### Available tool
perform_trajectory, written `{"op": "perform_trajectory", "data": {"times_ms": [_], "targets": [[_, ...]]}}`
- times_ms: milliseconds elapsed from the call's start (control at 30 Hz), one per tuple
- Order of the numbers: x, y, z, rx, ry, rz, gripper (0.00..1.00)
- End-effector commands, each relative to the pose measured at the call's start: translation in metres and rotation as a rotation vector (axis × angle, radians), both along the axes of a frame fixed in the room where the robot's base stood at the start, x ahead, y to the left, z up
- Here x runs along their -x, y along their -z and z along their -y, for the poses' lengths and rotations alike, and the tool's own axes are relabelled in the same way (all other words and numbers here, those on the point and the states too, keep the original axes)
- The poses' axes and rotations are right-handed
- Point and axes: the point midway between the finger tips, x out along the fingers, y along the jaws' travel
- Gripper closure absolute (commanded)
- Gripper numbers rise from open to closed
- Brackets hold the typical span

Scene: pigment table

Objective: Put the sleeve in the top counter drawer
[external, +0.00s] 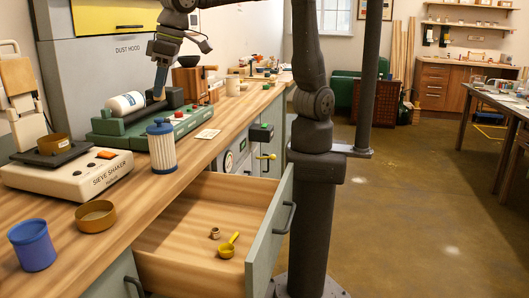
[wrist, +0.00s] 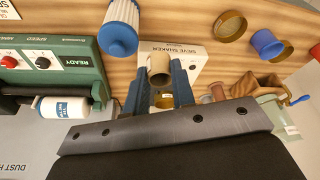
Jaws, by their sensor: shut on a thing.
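My gripper (external: 159,95) is above the counter, beside the white jar on the green machine in the external view. In the wrist view its blue fingers (wrist: 160,78) are shut on a short tan hollow cylinder, which looks like the sleeve (wrist: 159,65). The top counter drawer (external: 185,212) is pulled open below the counter, toward the front. A small tan ring (external: 215,232) and a yellow scoop (external: 229,246) lie in the drawer, with bare floor around them.
A blue-and-white filter (external: 162,148) stands upright on the counter near the drawer. The green machine (external: 150,128), the sieve shaker (external: 70,180), a brass ring dish (external: 96,216) and a blue cup (external: 32,246) also occupy the counter. My arm column stands right of the drawer front.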

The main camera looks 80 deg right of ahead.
Motion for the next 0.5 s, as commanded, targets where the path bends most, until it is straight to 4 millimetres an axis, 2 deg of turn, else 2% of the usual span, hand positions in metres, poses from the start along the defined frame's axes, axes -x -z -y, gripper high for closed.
{"op": "perform_trajectory", "data": {"times_ms": [33,200,500], "targets": [[0.013,0.0,-0.014,-0.001,-0.043,0.001,0.98],[0.053,0.002,-0.052,-0.001,-0.172,0.003,0.98],[0.111,0.004,-0.096,-0.004,-0.338,0.006,0.98]]}}
